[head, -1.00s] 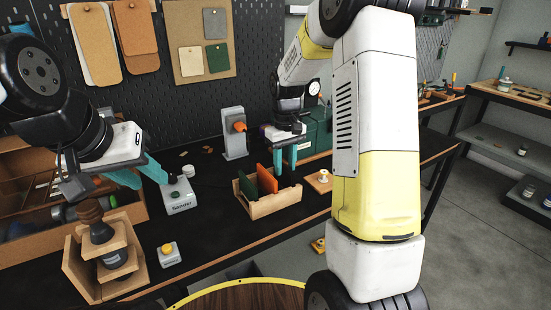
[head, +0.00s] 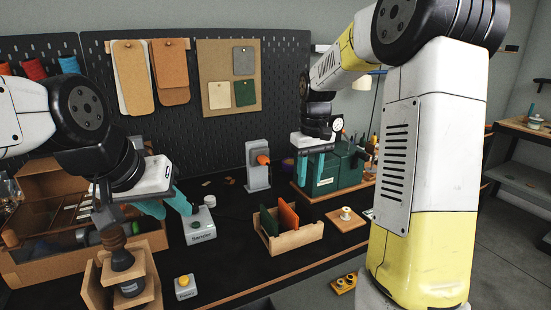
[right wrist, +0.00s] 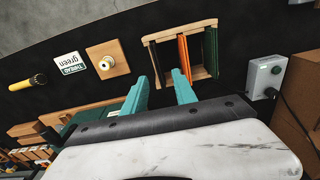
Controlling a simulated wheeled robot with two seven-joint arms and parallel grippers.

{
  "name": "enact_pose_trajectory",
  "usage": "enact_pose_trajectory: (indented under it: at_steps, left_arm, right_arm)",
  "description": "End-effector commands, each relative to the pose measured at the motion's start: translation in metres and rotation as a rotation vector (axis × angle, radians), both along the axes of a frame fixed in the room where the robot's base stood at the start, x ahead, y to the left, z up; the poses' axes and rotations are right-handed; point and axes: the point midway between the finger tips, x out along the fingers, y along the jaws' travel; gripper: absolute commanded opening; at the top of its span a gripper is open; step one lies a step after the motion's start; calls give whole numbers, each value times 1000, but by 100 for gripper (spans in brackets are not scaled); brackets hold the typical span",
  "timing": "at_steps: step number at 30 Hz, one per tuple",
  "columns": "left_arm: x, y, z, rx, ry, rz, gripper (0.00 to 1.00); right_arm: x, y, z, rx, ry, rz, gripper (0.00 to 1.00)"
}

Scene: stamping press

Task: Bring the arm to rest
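My left gripper (head: 168,205) hangs at the left of the head view, between the wooden stand with the dark stamping tool (head: 126,272) and the grey Sander box (head: 200,226). Its teal fingers stand apart with nothing seen between them. My right gripper (head: 320,174) is raised in front of the green box. Its teal fingers also show in the right wrist view (right wrist: 165,85), spread apart and empty. The wooden holder (head: 290,241) with a green and an orange leather piece stands on the bench, clear of the right fingers.
A button box (head: 185,287) stands at the front edge of the black bench. A grey device with an orange knob (head: 258,166) and the green box (head: 340,166) stand at the back. A wooden spool base (head: 346,219) lies right of the holder. A pegboard closes the rear.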

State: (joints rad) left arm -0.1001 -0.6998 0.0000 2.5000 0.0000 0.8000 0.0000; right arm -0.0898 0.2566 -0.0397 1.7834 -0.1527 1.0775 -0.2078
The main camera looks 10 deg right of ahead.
Motion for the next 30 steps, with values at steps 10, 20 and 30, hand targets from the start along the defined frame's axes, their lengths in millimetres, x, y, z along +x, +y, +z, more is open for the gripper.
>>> enact_pose_trajectory:
  at_steps: [10, 20, 30]
  left_arm:
    - [0, 0, 0, 0, 0, 0, 36]
    - [0, 0, 0, 0, 0, 0, 36]
    - [0, 0, 0, 0, 0, 0, 36]
  right_arm:
    - [-115, 8, 73, 122, -245, -131, 34]
    - [-208, 19, 78, 234, -436, -239, 34]
    - [-225, 22, 73, 259, -475, -264, 34]
